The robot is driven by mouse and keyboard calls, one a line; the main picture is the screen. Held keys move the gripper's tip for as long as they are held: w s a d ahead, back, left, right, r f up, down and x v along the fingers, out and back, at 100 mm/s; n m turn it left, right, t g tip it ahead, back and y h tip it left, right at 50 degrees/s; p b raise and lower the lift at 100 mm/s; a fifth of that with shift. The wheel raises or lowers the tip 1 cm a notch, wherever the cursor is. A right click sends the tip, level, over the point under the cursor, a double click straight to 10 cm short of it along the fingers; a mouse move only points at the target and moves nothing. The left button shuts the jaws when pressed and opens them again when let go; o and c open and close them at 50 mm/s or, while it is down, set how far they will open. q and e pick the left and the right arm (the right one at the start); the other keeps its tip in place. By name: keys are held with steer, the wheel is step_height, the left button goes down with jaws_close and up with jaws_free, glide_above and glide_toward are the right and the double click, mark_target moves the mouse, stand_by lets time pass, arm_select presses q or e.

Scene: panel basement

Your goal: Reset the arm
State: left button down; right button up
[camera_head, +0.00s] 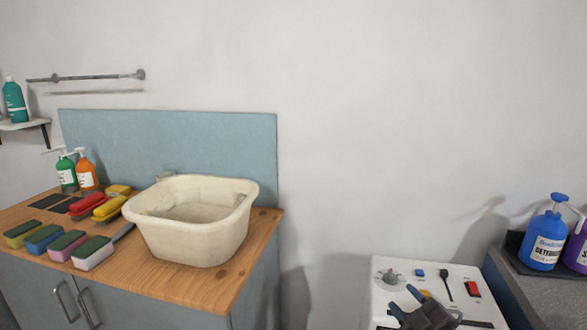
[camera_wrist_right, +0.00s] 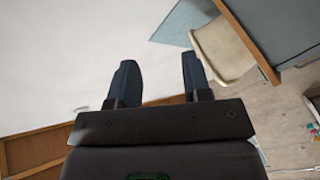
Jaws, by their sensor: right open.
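My right gripper (camera_head: 403,299) shows at the bottom of the head view, in front of a white control panel. Its dark fingers point up and to the left and cover the lower middle of the panel. In the right wrist view the two fingers of the right gripper (camera_wrist_right: 159,68) stand wide apart with nothing between them. The white panel (camera_head: 387,290) carries a grey dial (camera_head: 389,276), a blue button (camera_head: 420,272), a black lever (camera_head: 446,285) and a red switch (camera_head: 473,289). A yellow part (camera_head: 425,293) is partly hidden behind the gripper. My left gripper is not in view.
A wooden counter (camera_head: 200,284) at left holds a cream basin (camera_head: 197,240), several sponges, brushes and two pump bottles. A blue detergent bottle (camera_head: 545,238) stands on a grey surface (camera_head: 540,298) at right. Bare wall lies between.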

steer(key=s+d+f+m+g+h, duration=0.1)
steer(key=s+f+m+g+h, duration=0.1)
steer(key=s+f+m, duration=0.2)
steer(key=s+d+f+m+g+h, duration=0.1)
steer(key=s+f+m+g, duration=0.1)
steer(key=s+f, duration=0.8)
steer(key=s+d+f+m+g+h, duration=0.1)
steer(key=s+f+m, duration=0.4)
steer(key=s, duration=1)
steer(key=shift+s+d+f+m+g+h, duration=0.15)
steer(key=shift+d+f+m+g+h, duration=0.2)
steer(key=shift+f+g+h, duration=0.45)
